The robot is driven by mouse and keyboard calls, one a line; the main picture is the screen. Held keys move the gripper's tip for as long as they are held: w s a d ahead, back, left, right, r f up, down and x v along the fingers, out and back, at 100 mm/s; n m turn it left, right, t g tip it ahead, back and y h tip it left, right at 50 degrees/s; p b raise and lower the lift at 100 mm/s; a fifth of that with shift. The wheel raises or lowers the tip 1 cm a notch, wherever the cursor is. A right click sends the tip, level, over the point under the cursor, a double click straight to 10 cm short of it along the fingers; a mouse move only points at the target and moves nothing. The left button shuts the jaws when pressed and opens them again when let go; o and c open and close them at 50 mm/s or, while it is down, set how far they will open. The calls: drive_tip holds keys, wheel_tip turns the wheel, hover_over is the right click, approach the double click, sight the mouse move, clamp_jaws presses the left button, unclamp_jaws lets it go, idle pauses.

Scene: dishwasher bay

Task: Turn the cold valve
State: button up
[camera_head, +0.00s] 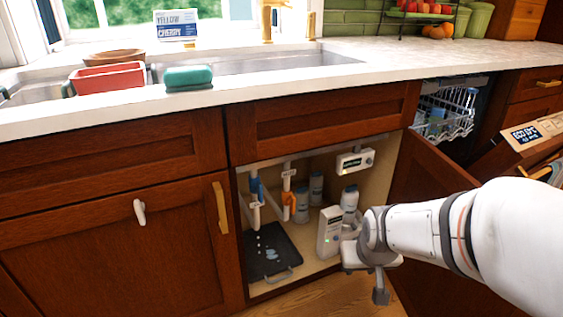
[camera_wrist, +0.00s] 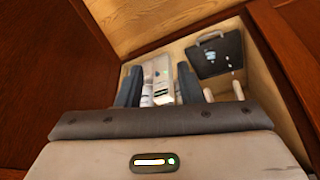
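The open cabinet under the sink holds two pipes with coloured valve handles. The blue valve handle (camera_head: 255,188) is on the left pipe, and the orange one (camera_head: 289,202) is to its right. Small labels hang by both pipes, too small to read; blue suggests cold. My gripper (camera_head: 372,272) is low at the right side of the cabinet opening, well right of the valves. In the wrist view my gripper (camera_wrist: 159,70) has its two dark fingers apart, with a white box (camera_wrist: 158,72) visible between and beyond them. Neither coloured handle shows clearly there.
The white box (camera_head: 330,232) stands near my gripper, with bottles (camera_head: 349,200) behind it. A black tray (camera_head: 271,252) lies on the cabinet floor below the valves; it also shows in the wrist view (camera_wrist: 218,55). The open cabinet door (camera_head: 425,180) is on the right.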

drive_tip(key=w+a+n+t, duration=0.1)
drive_tip(key=w+a+t, duration=0.25)
drive_tip(key=w, duration=0.45)
drive_tip(key=n+t+y+p, duration=0.2)
drive_tip(key=n+t+y, duration=0.2)
drive_tip(key=t+y, duration=0.45)
approach(261, 190)
drive_tip(key=w, duration=0.2)
drive_tip(key=shift+g, duration=0.4)
drive_tip(key=x, duration=0.2)
drive_tip(key=b+x, duration=0.1)
drive_tip(key=x, duration=0.1)
drive_tip(key=b+x, duration=0.1)
drive_tip(key=x, duration=0.1)
drive_tip(key=shift+w+a+r, duration=0.15)
drive_tip(key=shift+a+r, duration=0.15)
drive_tip(key=shift+a, duration=0.2)
drive_tip(key=shift+w+a+r, duration=0.15)
drive_tip(key=shift+w+a, duration=0.1)
drive_tip(key=shift+w, duration=0.15)
clamp_jaws()
